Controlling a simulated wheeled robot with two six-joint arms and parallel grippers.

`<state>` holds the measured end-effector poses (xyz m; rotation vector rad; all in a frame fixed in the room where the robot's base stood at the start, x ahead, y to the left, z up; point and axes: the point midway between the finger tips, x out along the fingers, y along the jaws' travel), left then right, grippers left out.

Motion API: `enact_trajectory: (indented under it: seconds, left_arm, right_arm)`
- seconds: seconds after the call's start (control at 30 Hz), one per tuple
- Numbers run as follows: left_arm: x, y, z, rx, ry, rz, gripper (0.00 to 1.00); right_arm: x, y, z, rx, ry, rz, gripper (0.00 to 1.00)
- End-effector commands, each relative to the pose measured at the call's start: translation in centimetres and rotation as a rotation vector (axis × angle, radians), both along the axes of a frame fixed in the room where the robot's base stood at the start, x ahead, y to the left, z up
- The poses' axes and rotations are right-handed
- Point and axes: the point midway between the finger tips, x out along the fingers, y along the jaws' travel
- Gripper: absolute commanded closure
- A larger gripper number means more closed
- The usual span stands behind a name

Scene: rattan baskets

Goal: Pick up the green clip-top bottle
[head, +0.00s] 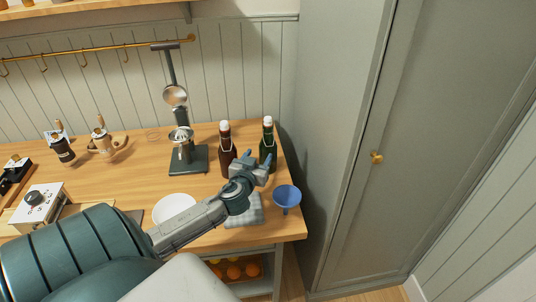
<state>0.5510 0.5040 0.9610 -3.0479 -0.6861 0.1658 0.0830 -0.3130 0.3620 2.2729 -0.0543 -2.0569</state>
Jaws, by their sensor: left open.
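The green clip-top bottle (267,144) stands upright near the right end of the wooden counter, with a white clip top. A brown clip-top bottle (225,145) stands just left of it. My left gripper (262,160) is open, with its fingers at the front of the green bottle's lower part, hiding some of it. I cannot tell whether the fingers touch the bottle. My right gripper is out of view.
A white bowl (174,207) sits left of my wrist. A lever press (185,150) stands behind. A tall grey cabinet (360,80) borders the counter's right.

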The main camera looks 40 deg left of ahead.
Motion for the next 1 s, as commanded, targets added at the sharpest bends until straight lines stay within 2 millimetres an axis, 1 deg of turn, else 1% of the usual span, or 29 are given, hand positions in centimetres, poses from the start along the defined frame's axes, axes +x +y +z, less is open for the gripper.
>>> enact_trajectory:
  seconds: [0.03, 0.1, 0.23, 0.5, 0.6, 0.77, 1.0]
  left_arm:
    - [1.0, 0.9, 1.1, 0.01, -0.038, -0.021, 0.46]
    - [2.0, 1.5, 2.0, 0.011, -0.075, -0.047, 0.46]
    - [3.3, 2.3, 3.0, 0.008, -0.105, -0.068, 0.46]
    - [6.8, 3.7, 3.1, 0.006, -0.107, -0.069, 0.46]
    - [7.6, 4.0, 3.0, 0.005, -0.107, -0.069, 0.46]
    - [8.3, 4.3, 3.0, 0.005, -0.106, -0.069, 0.46]
    - [10.9, 5.5, 3.1, 0.003, -0.104, -0.068, 0.46]
  right_arm:
    - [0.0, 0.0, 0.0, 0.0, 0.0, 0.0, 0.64]
    - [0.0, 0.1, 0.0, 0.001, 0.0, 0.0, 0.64]
    - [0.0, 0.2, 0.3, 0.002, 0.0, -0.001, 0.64]
    - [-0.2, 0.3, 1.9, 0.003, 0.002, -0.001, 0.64]
    - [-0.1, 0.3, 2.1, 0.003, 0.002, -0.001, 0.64]
    - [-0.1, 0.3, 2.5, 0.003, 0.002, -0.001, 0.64]
    - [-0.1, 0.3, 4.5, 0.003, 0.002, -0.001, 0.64]
